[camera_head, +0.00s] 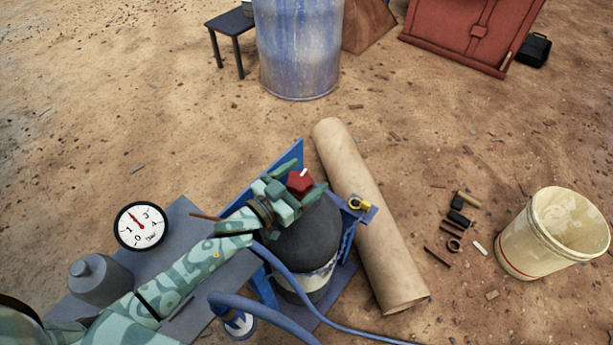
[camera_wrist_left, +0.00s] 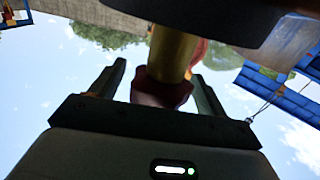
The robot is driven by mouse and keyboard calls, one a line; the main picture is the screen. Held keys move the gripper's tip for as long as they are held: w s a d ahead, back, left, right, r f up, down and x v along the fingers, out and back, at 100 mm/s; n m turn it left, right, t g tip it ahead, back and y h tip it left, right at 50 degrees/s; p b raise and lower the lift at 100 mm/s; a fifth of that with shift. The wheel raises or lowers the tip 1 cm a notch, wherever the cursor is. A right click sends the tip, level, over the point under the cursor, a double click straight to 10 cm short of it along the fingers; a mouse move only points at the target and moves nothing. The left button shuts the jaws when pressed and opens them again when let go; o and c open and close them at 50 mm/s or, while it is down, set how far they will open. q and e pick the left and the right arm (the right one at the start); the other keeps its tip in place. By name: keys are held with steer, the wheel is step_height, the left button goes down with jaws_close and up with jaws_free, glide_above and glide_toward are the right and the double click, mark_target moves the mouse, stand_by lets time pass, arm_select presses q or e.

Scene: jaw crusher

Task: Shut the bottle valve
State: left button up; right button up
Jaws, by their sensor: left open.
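The bottle (camera_head: 310,238) is dark grey with a pale label band. It stands upright in a blue frame (camera_head: 347,248). Its red valve knob (camera_head: 299,182) is at the top. In the left wrist view the red knob (camera_wrist_left: 160,90) shows with a brass stem (camera_wrist_left: 172,52) against the dark bottle shoulder (camera_wrist_left: 200,18). My left gripper (camera_head: 301,179) is open at the bottle top, its fingers on either side of the knob. In the left wrist view gaps show between the knob and the fingers of the gripper (camera_wrist_left: 158,70). My right gripper is not in view.
A pressure gauge (camera_head: 141,226) stands left of my left arm. A blue hose (camera_head: 300,284) runs in front of the bottle. A cardboard-coloured roll (camera_head: 370,220) lies close on the right. A cream bucket (camera_head: 510,250) and small loose parts are farther right. Open dirt lies beyond.

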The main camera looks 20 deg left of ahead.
arm_select(q)
steer(key=shift+w+d, duration=0.2)
steer(key=shift+w, duration=0.25)
steer(key=c, duration=1)
steer(key=shift+o, duration=0.2)
